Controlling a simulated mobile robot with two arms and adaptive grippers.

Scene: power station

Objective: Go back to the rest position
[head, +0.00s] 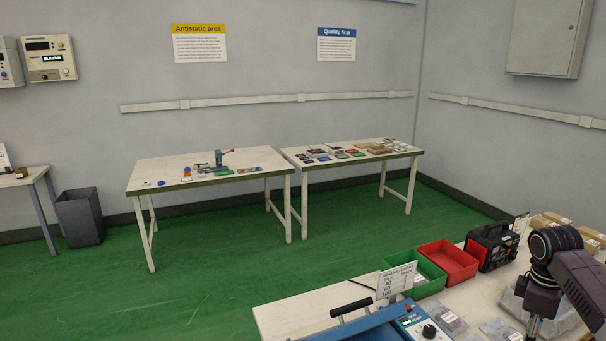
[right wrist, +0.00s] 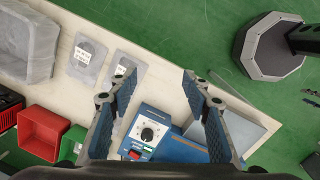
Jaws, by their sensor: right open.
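My right arm comes in from the right edge in the head view, over the near workbench (head: 300,312). In the right wrist view my right gripper (right wrist: 155,78) is open, its two fingers wide apart and nothing between them. It hangs above the bench. A blue machine (head: 352,326) with a knobbed control box stands on the bench; the control box (right wrist: 148,132) shows between and below the fingers in the wrist view. Grey flat pouches (right wrist: 86,57) lie near the fingers, apart from them. My left gripper is in neither view.
A green bin (head: 428,281), a red bin (head: 455,262) and a black device (head: 491,246) stand along the bench. A grey tray (right wrist: 27,42) lies beside the pouches. Two far tables (head: 160,172) hold small parts. Green floor between is clear.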

